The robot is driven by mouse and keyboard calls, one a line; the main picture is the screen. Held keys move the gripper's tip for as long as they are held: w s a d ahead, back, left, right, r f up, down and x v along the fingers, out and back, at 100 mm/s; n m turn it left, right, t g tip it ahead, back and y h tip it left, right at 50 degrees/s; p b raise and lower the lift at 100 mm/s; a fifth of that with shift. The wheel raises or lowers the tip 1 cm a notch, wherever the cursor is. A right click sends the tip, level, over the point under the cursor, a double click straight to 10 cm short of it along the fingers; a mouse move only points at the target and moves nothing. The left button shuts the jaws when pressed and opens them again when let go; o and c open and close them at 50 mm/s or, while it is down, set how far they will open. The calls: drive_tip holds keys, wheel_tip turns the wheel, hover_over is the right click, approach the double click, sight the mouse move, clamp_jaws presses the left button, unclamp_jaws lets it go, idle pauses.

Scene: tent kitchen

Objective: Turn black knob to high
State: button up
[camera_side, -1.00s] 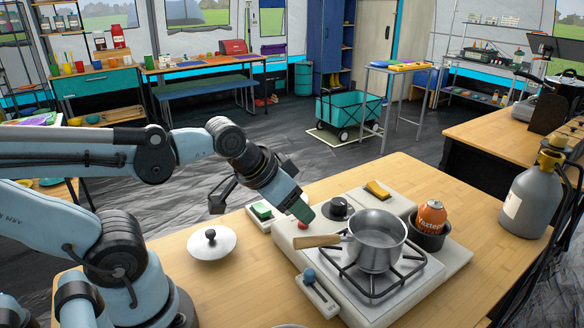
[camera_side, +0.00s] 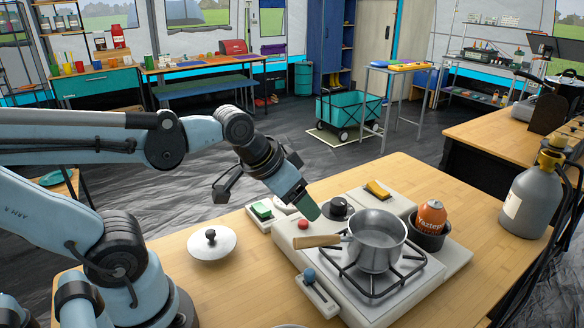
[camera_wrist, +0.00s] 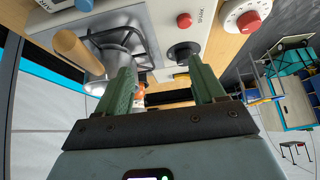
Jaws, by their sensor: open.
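The black knob (camera_side: 338,208) stands on the cream stove panel (camera_side: 290,232), behind the pot. It also shows in the wrist view (camera_wrist: 184,52), beyond the fingertips and nearer the right finger. My gripper (camera_side: 312,210) is just left of the knob in the side view, tilted down toward it and seemingly apart from it. In the wrist view my gripper (camera_wrist: 162,75) has its two green fingers spread, with nothing held between them. The knob's pointer and any setting marks are too small to read.
A steel pot (camera_side: 375,240) with a wooden handle (camera_side: 317,241) sits on the burner close by. A red button (camera_side: 303,224) is on the panel.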

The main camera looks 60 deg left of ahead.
drive_tip(key=w+a+r+g, duration=0.2)
drive_tip(key=w+r+g, duration=0.1)
drive_tip(key=w+r, duration=0.3)
drive_tip(key=m+g, duration=0.2)
drive_tip(key=g, duration=0.2)
approach(340, 201)
drive_tip(key=shift+h, duration=0.3)
wheel_tip(340, 201, down, 9)
drive_tip(key=shift+s+f, duration=0.1)
drive_tip(key=shift+s, duration=0.05)
drive_tip(key=c, duration=1.1)
drive_tip(key=shift+o, duration=0.2)
